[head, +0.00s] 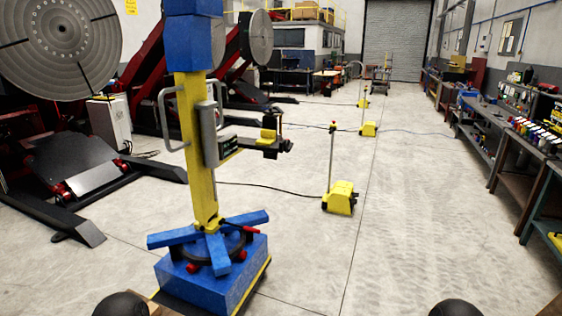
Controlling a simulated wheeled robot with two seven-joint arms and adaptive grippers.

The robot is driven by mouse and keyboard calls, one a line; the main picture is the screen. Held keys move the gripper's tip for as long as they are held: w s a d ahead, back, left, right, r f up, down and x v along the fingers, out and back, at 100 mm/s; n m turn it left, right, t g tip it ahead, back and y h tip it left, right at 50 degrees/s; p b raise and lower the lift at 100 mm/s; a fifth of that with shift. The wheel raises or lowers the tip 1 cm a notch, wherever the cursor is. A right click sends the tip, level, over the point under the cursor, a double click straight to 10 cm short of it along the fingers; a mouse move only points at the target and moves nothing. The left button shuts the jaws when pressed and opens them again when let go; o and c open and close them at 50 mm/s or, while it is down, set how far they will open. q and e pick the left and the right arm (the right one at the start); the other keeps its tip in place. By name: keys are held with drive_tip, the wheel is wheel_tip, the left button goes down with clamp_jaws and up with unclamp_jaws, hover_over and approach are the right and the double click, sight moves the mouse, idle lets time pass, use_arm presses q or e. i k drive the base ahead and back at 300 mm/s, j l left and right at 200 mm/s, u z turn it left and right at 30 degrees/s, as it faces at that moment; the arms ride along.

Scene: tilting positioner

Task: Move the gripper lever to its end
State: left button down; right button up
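A yellow column (199,140) stands upright on a blue base (214,278), with blue radial arms around its foot. A dark lever with a red handle (240,227) sticks out at the column's foot; I cannot tell if it is the gripper lever. A horizontal arm with a black clamp-like head (275,146) and a yellow block (267,136) reaches right from the column. The clamp's detail is too small to read. Neither of my grippers is in view; only dark rounded shapes, seemingly parts of my arms, show at the bottom edge.
A large grey slotted disc (60,42) on red and black machinery stands at left. A yellow wheeled unit with a post (340,198) stands right of the column. Workbenches (520,150) line the right wall. The floor between is mostly clear, with a thin black cable (268,188).

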sight(240, 227)
drive_tip(key=i+z, duration=0.15)
drive_tip(key=i, duration=1.4)
drive_tip(key=i+j+u, duration=0.15)
drive_tip(key=i+u, duration=0.9)
drive_tip(key=u, duration=0.15)
